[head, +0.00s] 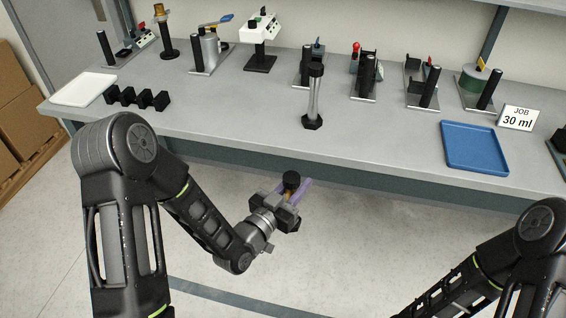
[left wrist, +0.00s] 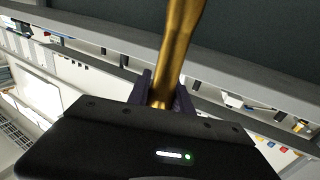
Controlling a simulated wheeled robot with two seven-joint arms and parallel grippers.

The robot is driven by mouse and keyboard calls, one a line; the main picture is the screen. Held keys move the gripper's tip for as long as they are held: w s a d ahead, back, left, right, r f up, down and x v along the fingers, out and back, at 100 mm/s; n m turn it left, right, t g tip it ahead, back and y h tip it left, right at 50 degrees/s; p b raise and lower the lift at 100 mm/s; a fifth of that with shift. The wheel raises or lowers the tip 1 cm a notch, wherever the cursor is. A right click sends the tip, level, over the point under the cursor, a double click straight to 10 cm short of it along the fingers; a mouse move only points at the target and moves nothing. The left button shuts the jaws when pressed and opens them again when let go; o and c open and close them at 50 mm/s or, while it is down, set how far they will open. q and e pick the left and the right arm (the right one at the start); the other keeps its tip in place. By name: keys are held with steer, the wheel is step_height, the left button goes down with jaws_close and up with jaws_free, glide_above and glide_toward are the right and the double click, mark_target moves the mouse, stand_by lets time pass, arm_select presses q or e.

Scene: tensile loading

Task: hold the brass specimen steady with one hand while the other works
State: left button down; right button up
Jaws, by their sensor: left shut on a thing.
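The brass specimen (left wrist: 178,45) is a smooth golden bar that narrows in the middle; it runs up out of the top of the left wrist view. My left gripper (head: 298,192) is shut on it, with its purple fingers on either side of the bar, as the left wrist view also shows (left wrist: 162,90). In the head view the gripper is in front of the bench edge, over the floor. A black round piece shows at the gripper there, and most of the brass is hidden. My right arm shows at lower right, but its gripper is out of the picture.
The grey bench (head: 240,110) carries several fixtures with black posts along its back. A clear cylinder on a black foot (head: 314,95) stands near its front middle.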

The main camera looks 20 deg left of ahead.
arm_select(q)
steer(key=s+d+f+m+g+h, duration=0.3)
steer(key=s+d+m+h, duration=0.1)
steer(key=d, duration=0.3)
steer(key=shift+s+d+h, duration=0.4)
steer(key=shift+s+h, duration=0.2)
steer(key=shift+h, duration=0.1)
steer(key=shift+f, duration=0.2)
arm_select(e)
steer(key=shift+c, duration=0.5)
